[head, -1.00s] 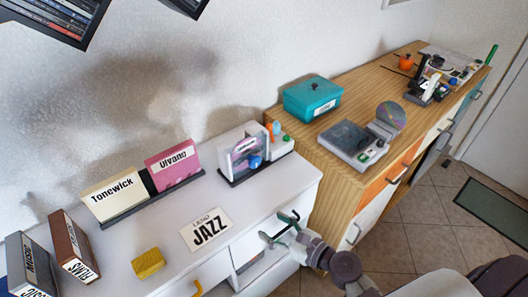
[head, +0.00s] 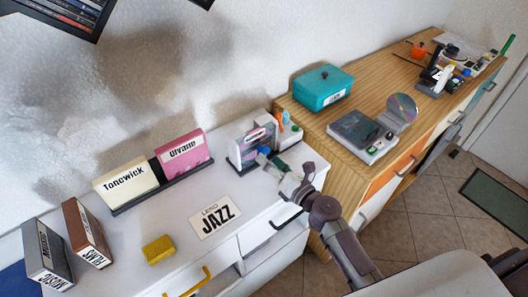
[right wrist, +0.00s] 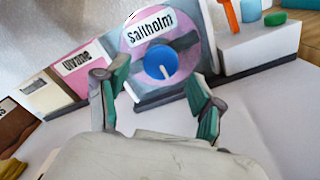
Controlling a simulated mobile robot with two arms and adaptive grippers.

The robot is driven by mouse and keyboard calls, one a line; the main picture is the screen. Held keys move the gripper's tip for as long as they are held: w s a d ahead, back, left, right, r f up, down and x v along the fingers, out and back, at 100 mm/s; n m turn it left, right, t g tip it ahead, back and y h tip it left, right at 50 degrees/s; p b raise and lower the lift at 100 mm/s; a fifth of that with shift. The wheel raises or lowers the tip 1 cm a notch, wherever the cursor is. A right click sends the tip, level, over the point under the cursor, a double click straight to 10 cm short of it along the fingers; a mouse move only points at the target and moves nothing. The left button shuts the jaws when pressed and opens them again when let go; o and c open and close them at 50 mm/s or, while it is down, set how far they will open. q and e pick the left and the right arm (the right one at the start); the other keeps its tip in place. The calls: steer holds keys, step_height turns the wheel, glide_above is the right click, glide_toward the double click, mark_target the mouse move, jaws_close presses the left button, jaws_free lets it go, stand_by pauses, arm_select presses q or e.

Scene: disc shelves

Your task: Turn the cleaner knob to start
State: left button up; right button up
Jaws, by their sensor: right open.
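The cleaner (head: 247,150) stands at the back right of the white cabinet top. In the right wrist view it holds a pink disc labelled "Saltholm" (right wrist: 152,32), with a blue knob (right wrist: 161,62) at its centre. The knob carries a white mark. My right gripper (head: 268,162) is in front of the cleaner. In the right wrist view its green-padded fingers (right wrist: 155,90) are apart and empty, one on each side below the knob, not touching it. In the head view the gripper partly hides the knob. My left gripper is not in view.
A white unit with an orange and a green part (head: 290,133) adjoins the cleaner on the right. Pink (head: 183,153) and cream (head: 125,185) disc cases stand in a dark rack to the left. A JAZZ card (head: 215,215) and yellow sponge (head: 158,249) lie in front.

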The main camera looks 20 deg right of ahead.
steer(key=shift+x, duration=1.65)
steer(key=c, duration=1.1)
steer(key=shift+c, duration=0.2)
